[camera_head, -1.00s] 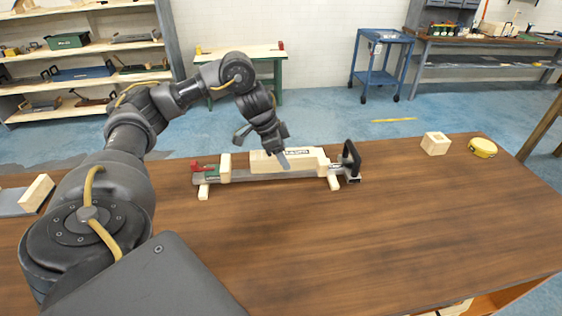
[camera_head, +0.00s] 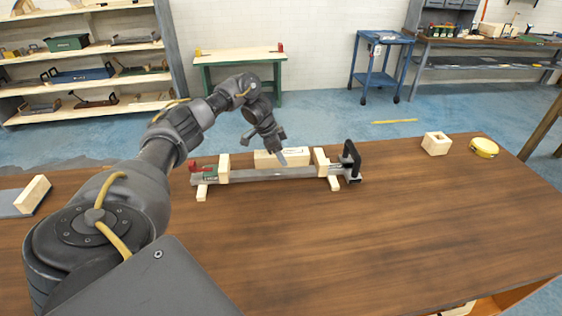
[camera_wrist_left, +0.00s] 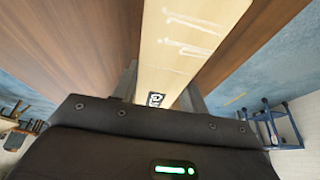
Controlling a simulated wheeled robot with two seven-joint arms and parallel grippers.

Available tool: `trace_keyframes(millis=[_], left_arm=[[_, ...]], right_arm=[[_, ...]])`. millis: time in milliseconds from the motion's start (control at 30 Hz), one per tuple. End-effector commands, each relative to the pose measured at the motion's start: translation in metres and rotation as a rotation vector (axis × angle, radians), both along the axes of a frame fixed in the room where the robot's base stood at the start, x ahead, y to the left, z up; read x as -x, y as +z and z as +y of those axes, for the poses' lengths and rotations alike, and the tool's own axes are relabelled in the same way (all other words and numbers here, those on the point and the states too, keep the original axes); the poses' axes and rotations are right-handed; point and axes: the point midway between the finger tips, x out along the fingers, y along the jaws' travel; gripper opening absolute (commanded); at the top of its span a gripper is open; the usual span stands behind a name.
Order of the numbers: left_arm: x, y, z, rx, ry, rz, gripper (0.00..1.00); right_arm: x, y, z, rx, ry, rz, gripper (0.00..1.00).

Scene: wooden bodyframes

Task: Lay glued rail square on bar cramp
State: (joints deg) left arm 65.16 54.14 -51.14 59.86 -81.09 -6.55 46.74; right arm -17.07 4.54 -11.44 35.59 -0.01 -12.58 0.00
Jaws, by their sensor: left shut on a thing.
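The rail (camera_head: 296,157) is a pale wooden piece with a dark mark, seen behind the bar of the bar cramp (camera_head: 250,176) in the head view. My left gripper (camera_head: 281,156) is shut on it from above. In the left wrist view the rail (camera_wrist_left: 190,45) runs away from the gripper, with whitish streaks on its face and a printed label. The cramp lies across the table, red at its left end and black at its right, with upright wooden blocks (camera_head: 223,168) (camera_head: 320,161) near both ends. I cannot tell whether the rail touches the bar. My right gripper is out of view.
The wooden table (camera_head: 350,240) is clear in front of the cramp. A square wooden block with a hole (camera_head: 436,144) and a yellow round object (camera_head: 484,148) stand at the right. A pale block (camera_head: 33,194) sits at the left edge.

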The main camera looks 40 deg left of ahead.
Motion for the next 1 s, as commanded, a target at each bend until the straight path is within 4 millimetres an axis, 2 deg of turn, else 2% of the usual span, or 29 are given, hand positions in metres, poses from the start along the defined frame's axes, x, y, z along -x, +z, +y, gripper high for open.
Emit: trace_keyframes(millis=[200, 600, 633, 800, 1000], left_arm=[[0.001, -0.026, -0.001, 0.000, -0.001, 0.003, 0.07], [0.001, -0.032, -0.001, 0.000, 0.000, 0.001, 0.07], [0.001, -0.032, -0.001, 0.000, -0.001, 0.003, 0.45], [0.001, -0.032, -0.001, 0.000, -0.001, 0.003, 0.65], [0.001, -0.032, -0.001, 0.000, -0.001, 0.003, 0.65]], right_arm=[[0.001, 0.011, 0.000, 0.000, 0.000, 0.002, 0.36], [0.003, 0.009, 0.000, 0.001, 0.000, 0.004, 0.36], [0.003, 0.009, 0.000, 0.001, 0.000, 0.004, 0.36], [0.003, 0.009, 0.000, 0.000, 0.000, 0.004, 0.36], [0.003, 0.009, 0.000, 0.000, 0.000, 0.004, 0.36]])
